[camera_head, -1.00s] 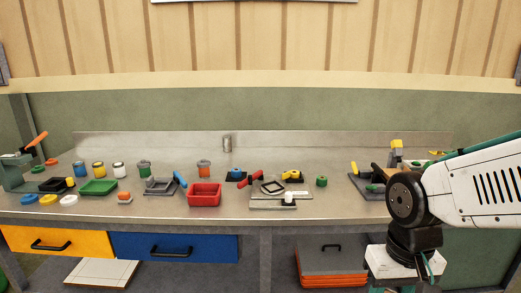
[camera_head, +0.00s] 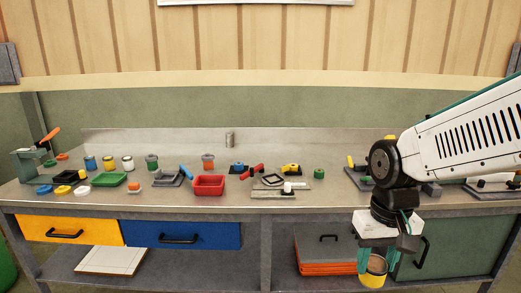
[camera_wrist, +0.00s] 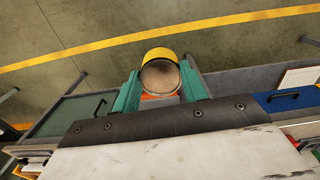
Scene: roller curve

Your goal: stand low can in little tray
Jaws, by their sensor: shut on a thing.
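A low yellow can (camera_head: 375,277) with a tan top is between the teal fingers of my gripper (camera_head: 376,264), in front of the bench and below its top. In the wrist view the can (camera_wrist: 160,76) sits between the fingertips of my gripper (camera_wrist: 160,88), with floor beyond it. My gripper is shut on it. On the bench top at left lie a shallow green tray (camera_head: 109,180), a grey tray (camera_head: 160,180) and a deeper red bin (camera_head: 209,188). I cannot tell which one is the little tray.
Blue, yellow and white cans (camera_head: 109,163) stand behind the green tray. Round lids (camera_head: 63,191) lie near the front edge. A grey fixture (camera_head: 282,194) with small parts is mid-bench. The bench edge and drawers (camera_head: 180,235) lie beside my gripper. Bare bench top shows around the green block (camera_head: 319,174).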

